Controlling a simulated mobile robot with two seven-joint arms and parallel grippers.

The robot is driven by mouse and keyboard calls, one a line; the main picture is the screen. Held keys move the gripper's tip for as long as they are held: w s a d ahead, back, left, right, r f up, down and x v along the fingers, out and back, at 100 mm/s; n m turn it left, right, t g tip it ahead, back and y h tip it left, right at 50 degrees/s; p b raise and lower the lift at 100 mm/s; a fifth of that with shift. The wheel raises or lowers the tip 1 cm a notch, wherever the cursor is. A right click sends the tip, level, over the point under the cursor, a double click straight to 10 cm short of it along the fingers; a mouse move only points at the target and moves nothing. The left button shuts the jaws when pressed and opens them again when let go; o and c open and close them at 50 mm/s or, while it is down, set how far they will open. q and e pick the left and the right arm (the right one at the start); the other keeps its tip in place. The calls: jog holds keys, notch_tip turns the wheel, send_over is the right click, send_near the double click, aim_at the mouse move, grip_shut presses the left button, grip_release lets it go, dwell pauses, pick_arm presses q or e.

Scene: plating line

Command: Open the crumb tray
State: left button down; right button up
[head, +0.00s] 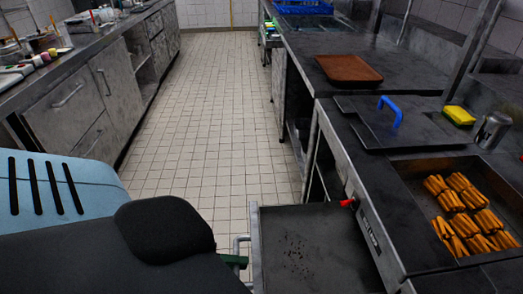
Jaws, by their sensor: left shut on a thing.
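The crumb tray (335,230) is a dark shallow metal tray at the bottom centre of the head view. It sticks out from the front of the fryer unit (372,236) on the right, with crumbs scattered on its floor. A pale bar handle (240,241) shows at its left edge. My left gripper (238,261) is shut on this handle. Its green finger shows there, while my black and blue arm hides most of the gripper. The tray's near end is cut off by the picture's bottom edge. My right gripper is not in view.
A red knob (348,202) is on the unit's front, just above the tray. Fried sticks (465,215) lie in the well on the right. A blue-handled lid (410,120), brown tray (348,68) and yellow sponge (459,115) rest behind. The tiled aisle (215,110) is clear.

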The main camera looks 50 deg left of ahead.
pick_arm(q)
jog(key=shift+f+v, duration=0.25)
jog(key=shift+v, duration=0.85)
jog(key=shift+a, duration=0.1)
jog(key=c, duration=1.5)
grip_release()
jog(key=shift+s, duration=0.1)
jog(key=v, duration=0.7)
jog(key=shift+s+a+r, duration=0.1)
jog(key=shift+s+a, duration=0.1)
jog(key=shift+s, duration=0.05)
